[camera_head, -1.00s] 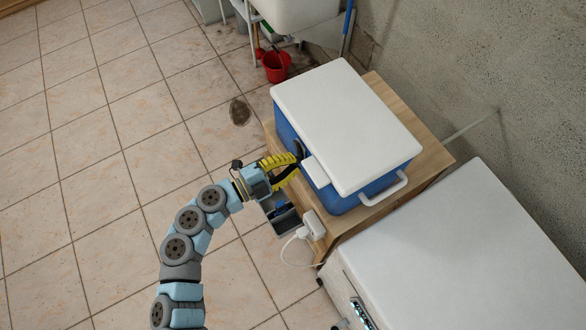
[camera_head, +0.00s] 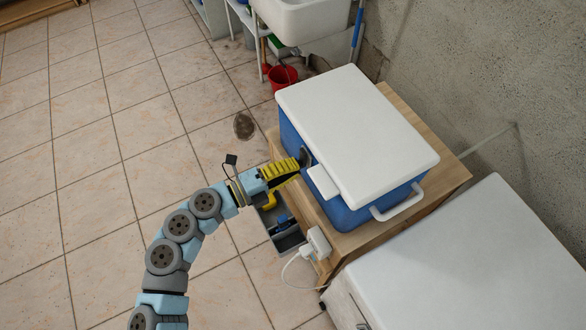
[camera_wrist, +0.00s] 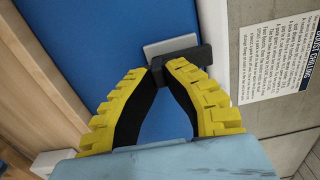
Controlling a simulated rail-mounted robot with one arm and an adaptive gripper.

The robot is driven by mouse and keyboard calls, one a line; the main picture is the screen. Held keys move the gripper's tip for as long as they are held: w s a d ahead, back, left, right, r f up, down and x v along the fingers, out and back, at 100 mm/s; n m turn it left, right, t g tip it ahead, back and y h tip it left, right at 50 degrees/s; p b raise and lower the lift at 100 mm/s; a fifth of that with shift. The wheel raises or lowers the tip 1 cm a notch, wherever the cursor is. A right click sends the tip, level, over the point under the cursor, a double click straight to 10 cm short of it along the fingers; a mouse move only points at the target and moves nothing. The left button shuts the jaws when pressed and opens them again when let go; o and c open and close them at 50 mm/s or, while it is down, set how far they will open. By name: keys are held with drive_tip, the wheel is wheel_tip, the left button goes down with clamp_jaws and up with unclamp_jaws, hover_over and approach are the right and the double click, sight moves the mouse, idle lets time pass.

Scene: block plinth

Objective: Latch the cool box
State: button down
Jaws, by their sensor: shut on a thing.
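The blue cool box (camera_head: 345,213) with its white lid (camera_head: 360,125) down stands on a wooden plinth (camera_head: 446,180). A white tab (camera_head: 322,181) sticks out from the lid's near long edge. My gripper (camera_head: 301,161) is at that side of the box, just left of the tab. In the wrist view my gripper (camera_wrist: 167,72) has its yellow-ribbed fingers shut on a dark latch piece (camera_wrist: 187,57) against the blue wall. A grey plate (camera_wrist: 168,46) shows behind this piece. How the latch is fastened is hidden by the fingers.
A white-topped cabinet (camera_head: 480,260) stands close to the plinth at the lower right. A white plug block (camera_head: 318,241) sits at the plinth's near corner. A grey bin (camera_head: 285,236) is below my gripper. Tiled floor (camera_head: 90,180) at left is clear.

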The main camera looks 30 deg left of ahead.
idle(0.3)
drive_tip(key=c, duration=1.1)
unclamp_jaws()
drive_tip(key=v, duration=1.2)
drive_tip(key=shift+d, duration=0.15)
